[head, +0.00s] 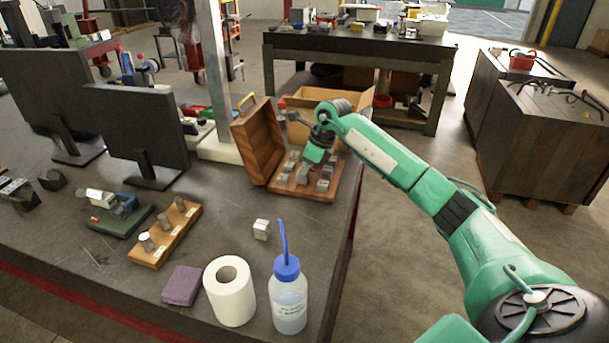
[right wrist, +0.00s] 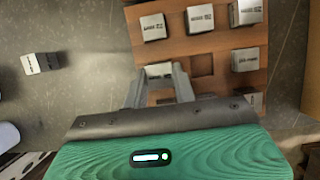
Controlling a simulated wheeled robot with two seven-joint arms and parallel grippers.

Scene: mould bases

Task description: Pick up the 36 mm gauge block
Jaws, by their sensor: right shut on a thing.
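In the right wrist view my right gripper (right wrist: 155,78) is shut on a grey metal gauge block (right wrist: 158,71), one finger on each side. The label of this block cannot be read, and I cannot tell whether it is lifted clear of its slot. Several other labelled blocks stand in the case, such as one at its corner (right wrist: 153,27). An empty square recess (right wrist: 202,65) lies right of the held block. My left gripper is out of view.
A loose pale block (head: 261,229) stands on the bench, apart from the case. The raised wooden lid (head: 258,142) stands left of the case, and a cardboard box (head: 325,115) behind it. A wash bottle (head: 289,297) and white roll (head: 230,291) stand in front.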

